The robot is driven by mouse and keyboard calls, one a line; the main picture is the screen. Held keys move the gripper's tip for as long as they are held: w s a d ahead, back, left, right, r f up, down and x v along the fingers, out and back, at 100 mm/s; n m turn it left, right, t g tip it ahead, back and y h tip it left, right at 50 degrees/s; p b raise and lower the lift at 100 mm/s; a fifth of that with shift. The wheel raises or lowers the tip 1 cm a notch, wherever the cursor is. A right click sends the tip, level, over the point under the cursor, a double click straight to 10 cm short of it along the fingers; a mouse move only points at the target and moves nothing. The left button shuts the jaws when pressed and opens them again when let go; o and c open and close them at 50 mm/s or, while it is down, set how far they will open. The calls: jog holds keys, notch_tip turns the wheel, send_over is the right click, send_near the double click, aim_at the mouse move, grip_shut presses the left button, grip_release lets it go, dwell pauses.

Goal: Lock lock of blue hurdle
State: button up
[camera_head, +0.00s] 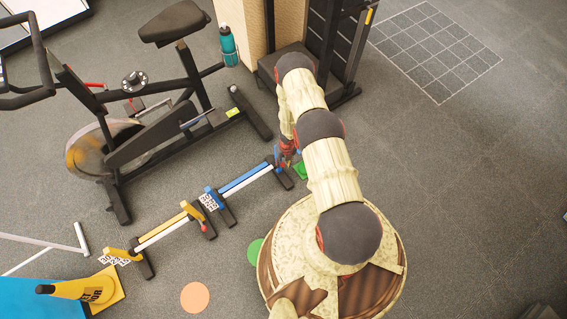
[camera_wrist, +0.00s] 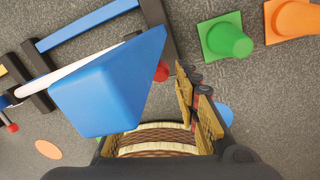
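The blue hurdle (camera_head: 247,180) stands on the floor, with a blue-and-white bar between dark feet. In the wrist view its blue rail (camera_wrist: 88,25) crosses the upper left. A red knob (camera_wrist: 161,71) shows beside a dark foot there, partly behind a large blue block (camera_wrist: 105,90) close to the camera. I cannot tell what this block belongs to. My gripper (camera_head: 287,152) is low at the hurdle's right end. In the wrist view its right finger stands apart from the block and the knob; its other finger is hidden, apparently behind the block. The gripper looks open.
A yellow hurdle (camera_head: 165,231) stands to the left. A green cone (camera_wrist: 230,40) and an orange cone (camera_wrist: 292,18) stand nearby. An exercise bike (camera_head: 125,150) is behind the hurdles, and a teal bottle (camera_head: 228,45) at the back.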

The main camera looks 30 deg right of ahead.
grip_shut()
dwell(0.6)
